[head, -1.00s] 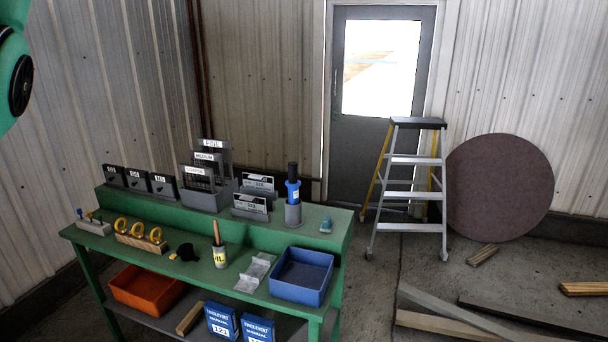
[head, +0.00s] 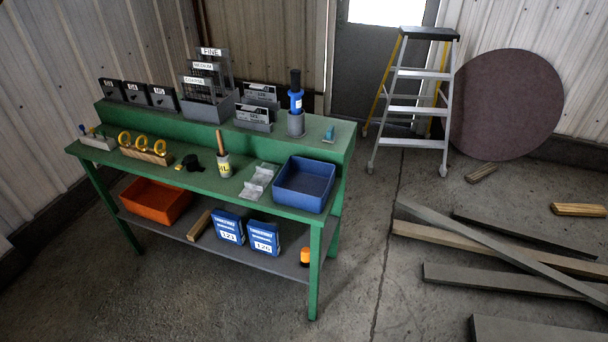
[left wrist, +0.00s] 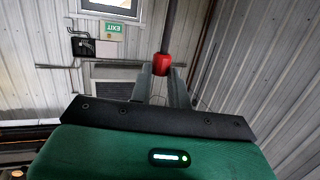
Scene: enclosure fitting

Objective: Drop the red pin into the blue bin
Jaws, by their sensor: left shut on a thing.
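The blue bin (head: 297,201) stands on the right end of the green workbench's top in the head view and looks empty. In the left wrist view my left gripper (left wrist: 161,72) is shut on the red pin (left wrist: 162,61), whose red part shows between the fingertips. Behind the gripper are only wall and fittings, with no bin in that view. Neither gripper shows in the head view.
An orange bin (head: 156,205) and blue boxes sit on the lower shelf. A stepladder (head: 414,100) and loose planks stand or lie to the right.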

